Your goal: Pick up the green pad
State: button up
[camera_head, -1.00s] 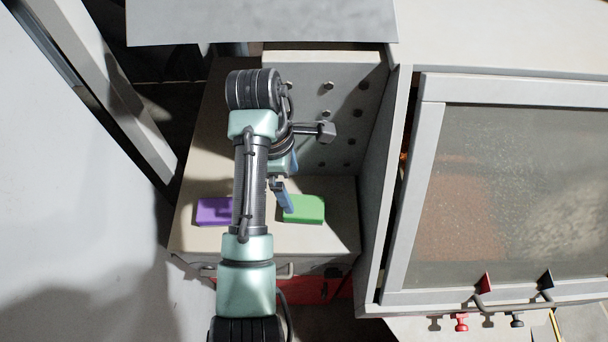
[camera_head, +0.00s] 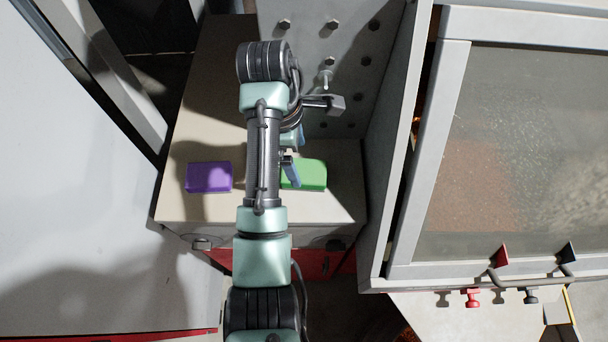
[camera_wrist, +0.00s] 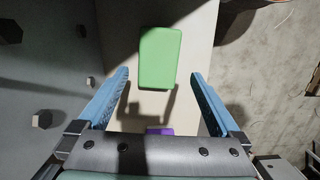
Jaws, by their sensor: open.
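The green pad (camera_head: 309,175) lies flat on the beige bench top, partly behind my arm in the head view. In the wrist view the green pad (camera_wrist: 160,57) shows whole, ahead of the fingertips and between their lines. My gripper (camera_wrist: 160,74) is open, with its two blue fingers apart and nothing between them. In the head view my gripper (camera_head: 289,170) is at the pad's left end; I cannot tell its height above the pad.
A purple pad (camera_head: 209,177) lies left of my arm, and its edge shows low in the wrist view (camera_wrist: 160,131). A grey panel with bolts (camera_head: 330,60) stands behind the bench top (camera_head: 190,208). A framed glass window (camera_head: 530,160) is at the right.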

aim_at(305, 170)
jog(key=shift+d+f+b, duration=0.15)
jog(key=shift+f+b, duration=0.35)
jog(key=shift+f, duration=0.25)
jog(key=shift+d+f+p, duration=0.2)
jog(key=shift+f+p, duration=0.1)
jog(key=shift+p, duration=0.1)
jog(key=shift+d+f+p, duration=0.2)
jog(key=shift+f+p, duration=0.1)
jog(key=shift+f, duration=1.05)
jog(key=shift+w, duration=0.1)
jog(key=c, duration=1.3)
jog(key=shift+o, duration=0.2)
jog(key=shift+r, duration=0.15)
jog(key=shift+r, duration=0.35)
notch_tip(305, 170, up, 9)
jog(key=p, duration=0.5)
